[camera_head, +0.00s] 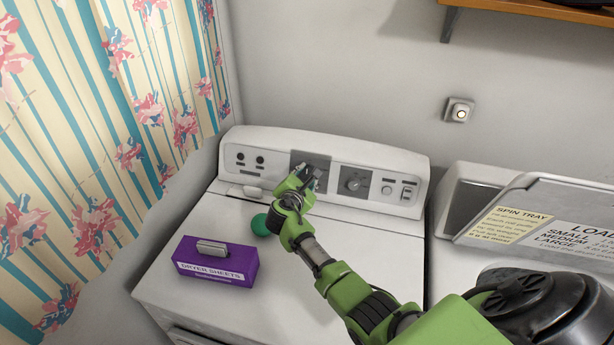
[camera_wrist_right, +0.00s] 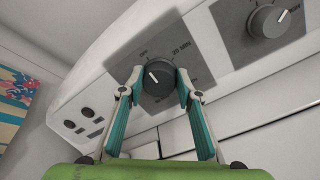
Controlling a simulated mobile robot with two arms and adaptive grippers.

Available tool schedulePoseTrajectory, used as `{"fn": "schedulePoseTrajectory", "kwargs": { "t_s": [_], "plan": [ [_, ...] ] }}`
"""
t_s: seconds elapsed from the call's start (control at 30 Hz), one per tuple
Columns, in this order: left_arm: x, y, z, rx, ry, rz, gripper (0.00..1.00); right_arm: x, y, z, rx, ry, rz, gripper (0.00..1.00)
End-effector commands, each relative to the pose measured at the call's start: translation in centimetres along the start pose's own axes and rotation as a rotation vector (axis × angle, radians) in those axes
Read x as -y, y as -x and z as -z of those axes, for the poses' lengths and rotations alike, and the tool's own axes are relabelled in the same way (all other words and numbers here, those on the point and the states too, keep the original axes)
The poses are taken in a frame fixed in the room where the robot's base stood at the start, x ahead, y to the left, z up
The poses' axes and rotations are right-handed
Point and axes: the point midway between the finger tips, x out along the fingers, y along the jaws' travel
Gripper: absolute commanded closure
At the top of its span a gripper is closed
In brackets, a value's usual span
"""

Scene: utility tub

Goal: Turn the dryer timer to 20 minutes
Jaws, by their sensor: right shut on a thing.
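The dryer (camera_head: 350,235) is white, with a raised control panel at its back. The timer knob (camera_wrist_right: 158,79) is dark and round with a white pointer line, on a grey plate with printed marks; "OFF" and a "MIN" mark can be read. The pointer tilts to the upper left, near "OFF". My right gripper (camera_wrist_right: 162,82) is shut on the timer knob, one finger on each side. In the head view my right gripper (camera_head: 310,178) covers most of the knob. My left gripper is in neither view.
A purple dryer sheets box (camera_head: 216,262) and a green round object (camera_head: 260,225) are on the dryer top.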

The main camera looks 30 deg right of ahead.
Motion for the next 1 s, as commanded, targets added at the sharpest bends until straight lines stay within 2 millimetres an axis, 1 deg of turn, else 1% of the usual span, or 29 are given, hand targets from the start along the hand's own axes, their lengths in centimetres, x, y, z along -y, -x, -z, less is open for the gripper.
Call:
{"fn": "schedulePoseTrajectory", "kwargs": {
  "t_s": [0.17,0.37,1.0],
  "plan": [
    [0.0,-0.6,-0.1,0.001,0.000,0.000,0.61,0.2,-0.1,0.1,0.002,-0.041,0.001,0.90],
    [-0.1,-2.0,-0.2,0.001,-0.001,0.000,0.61,0.3,-0.1,0.3,0.009,-0.158,0.002,0.90],
    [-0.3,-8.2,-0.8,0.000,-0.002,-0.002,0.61,0.6,-0.1,0.6,0.039,-0.752,0.006,0.90]
  ]
}}
